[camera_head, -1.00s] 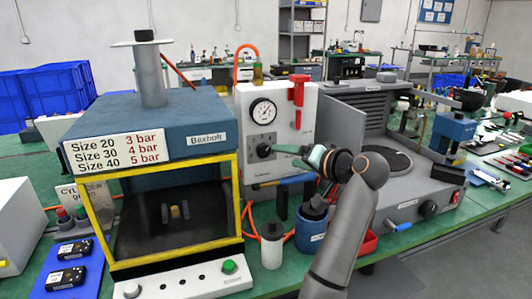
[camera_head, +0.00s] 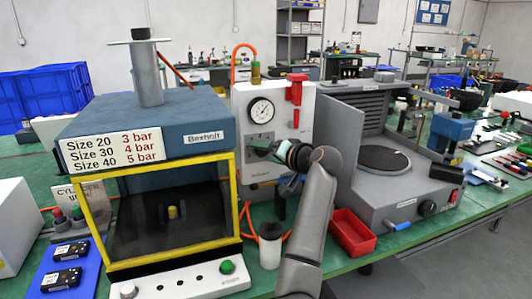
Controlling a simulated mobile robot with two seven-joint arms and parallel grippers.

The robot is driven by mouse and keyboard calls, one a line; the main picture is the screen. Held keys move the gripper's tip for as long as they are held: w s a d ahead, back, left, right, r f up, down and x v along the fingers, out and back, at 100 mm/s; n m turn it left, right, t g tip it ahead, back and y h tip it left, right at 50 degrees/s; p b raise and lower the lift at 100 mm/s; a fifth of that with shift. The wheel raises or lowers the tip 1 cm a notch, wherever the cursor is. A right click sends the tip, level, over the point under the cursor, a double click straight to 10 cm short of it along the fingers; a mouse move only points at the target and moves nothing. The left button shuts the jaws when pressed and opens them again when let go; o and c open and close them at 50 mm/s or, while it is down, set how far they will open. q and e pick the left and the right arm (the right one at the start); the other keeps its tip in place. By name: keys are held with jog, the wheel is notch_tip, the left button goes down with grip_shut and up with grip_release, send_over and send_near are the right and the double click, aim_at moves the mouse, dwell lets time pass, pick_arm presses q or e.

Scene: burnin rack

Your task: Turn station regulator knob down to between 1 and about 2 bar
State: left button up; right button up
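The station's white regulator panel (camera_head: 250,172) stands right of the yellow-framed press. Its round pressure gauge (camera_head: 262,111) faces me, but the needle reading is too small to tell. My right gripper (camera_head: 262,147) is directly below the gauge, in front of the panel where the regulator knob sits. The gripper and wrist hide the knob, so I cannot tell whether the fingers touch it or how far they are apart. My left gripper is not in view.
The yellow-framed press (camera_head: 236,215) stands left of the panel. A red lever (camera_head: 296,90) is on the panel's upper right. An open red tray (camera_head: 354,236), a white bottle (camera_head: 269,252) and a grey machine (camera_head: 400,208) stand nearby on the green bench.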

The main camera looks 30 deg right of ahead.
grip_shut()
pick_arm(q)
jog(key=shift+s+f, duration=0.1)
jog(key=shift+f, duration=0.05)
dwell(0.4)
